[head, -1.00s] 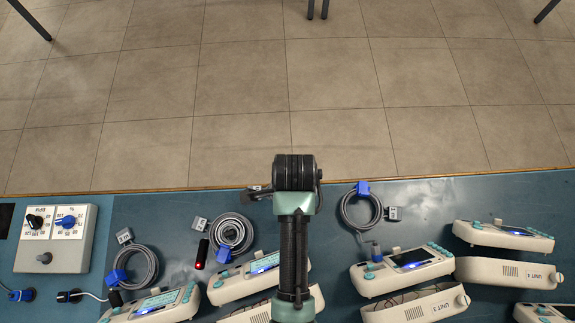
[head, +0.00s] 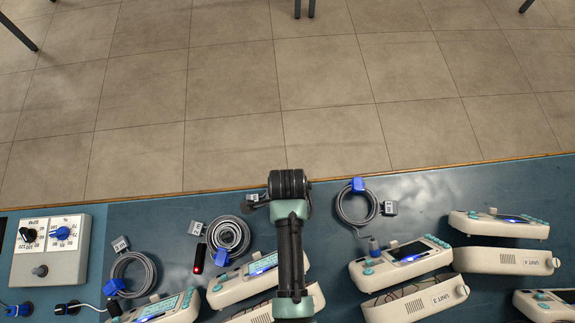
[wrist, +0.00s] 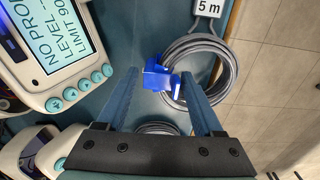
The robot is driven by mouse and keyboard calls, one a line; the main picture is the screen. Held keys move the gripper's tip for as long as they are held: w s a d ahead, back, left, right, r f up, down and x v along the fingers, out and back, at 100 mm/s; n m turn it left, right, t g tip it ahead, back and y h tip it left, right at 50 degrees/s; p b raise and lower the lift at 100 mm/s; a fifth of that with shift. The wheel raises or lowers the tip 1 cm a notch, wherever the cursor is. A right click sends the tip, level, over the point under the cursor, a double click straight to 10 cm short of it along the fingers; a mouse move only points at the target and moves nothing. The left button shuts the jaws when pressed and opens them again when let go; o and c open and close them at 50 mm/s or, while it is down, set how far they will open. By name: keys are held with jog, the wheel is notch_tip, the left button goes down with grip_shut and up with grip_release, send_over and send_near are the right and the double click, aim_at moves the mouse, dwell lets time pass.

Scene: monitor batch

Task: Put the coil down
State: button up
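In the head view my arm hides most of the gripper and held coil. Only a small part with a white tag (head: 252,197) shows left of the arm, near the table's far edge. I cannot tell whether the coil touches the table.
Other coils lie on the blue table (head: 430,195): a left one (head: 133,274), a middle one (head: 228,237) and a right one (head: 356,205). Several monitors (head: 400,262) line the near side. A knob panel (head: 47,255) stands at left. Floor tiles lie beyond the far edge.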

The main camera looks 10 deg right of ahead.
jog(key=shift+o, duration=1)
notch_tip(320, 180, up, 12)
jog(key=w+r+n+t, duration=0.4)
jog(key=w+r+t, duration=0.3)
jog(key=w+r, duration=0.5)
jog(key=w+r+n+t, duration=0.5)
jog(key=w+r, duration=0.4)
jog(key=r, duration=0.8)
jog(key=s+a+r+n+t, duration=0.1)
jog(key=s+r+n+t, duration=0.3)
jog(key=r, duration=0.8)
jog(key=w+r+n+t, duration=0.1)
jog(key=r+t, duration=0.5)
jog(key=r, duration=0.6)
jog(key=s+a+r+n+t, duration=0.1)
jog(key=s+r+n+t, duration=0.3)
jog(key=s+r, duration=0.6)
notch_tip(320, 180, up, 4)
jog(key=shift+f+t+p, duration=0.2)
jog(key=shift+t+p, duration=0.15)
jog(key=shift+t, duration=0.35)
